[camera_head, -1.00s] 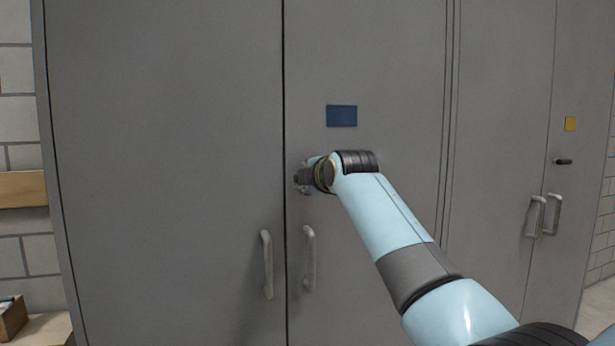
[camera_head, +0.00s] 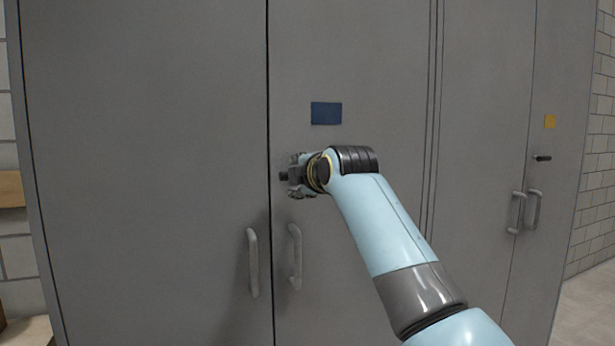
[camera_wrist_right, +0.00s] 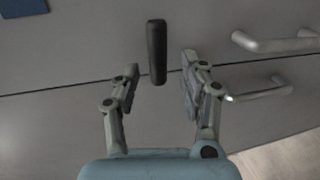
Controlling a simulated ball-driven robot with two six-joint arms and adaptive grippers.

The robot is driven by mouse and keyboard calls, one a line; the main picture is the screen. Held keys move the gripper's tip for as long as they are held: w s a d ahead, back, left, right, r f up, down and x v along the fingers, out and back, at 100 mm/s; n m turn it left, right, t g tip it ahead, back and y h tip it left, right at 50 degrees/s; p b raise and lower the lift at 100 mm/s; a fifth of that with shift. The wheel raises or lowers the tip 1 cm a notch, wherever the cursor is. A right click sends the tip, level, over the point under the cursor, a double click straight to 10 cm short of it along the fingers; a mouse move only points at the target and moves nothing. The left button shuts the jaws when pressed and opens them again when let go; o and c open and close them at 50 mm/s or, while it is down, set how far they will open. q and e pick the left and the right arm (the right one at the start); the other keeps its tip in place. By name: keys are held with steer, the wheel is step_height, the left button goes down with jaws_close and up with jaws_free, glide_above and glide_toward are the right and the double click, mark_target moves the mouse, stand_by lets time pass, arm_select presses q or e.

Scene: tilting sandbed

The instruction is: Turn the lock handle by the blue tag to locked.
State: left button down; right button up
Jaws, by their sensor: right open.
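The blue tag (camera_head: 326,113) is on the grey cabinet door, above my right gripper (camera_head: 299,176). The lock handle (camera_wrist_right: 157,52) is a short dark bar that lies sideways across the door, its end (camera_head: 283,176) by the door seam. My right gripper, seen in the wrist view (camera_wrist_right: 158,78), is open, with one finger on each side of the bar and gaps to both. I cannot tell how deep the bar sits between the fingers. My arm hides part of the handle in the head view. My left gripper is not in view.
Two pale pull handles, left (camera_head: 252,262) and right (camera_head: 295,256), stand out below the lock.

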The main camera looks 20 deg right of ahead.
steer(key=v, duration=0.7)
steer(key=shift+s, duration=0.45)
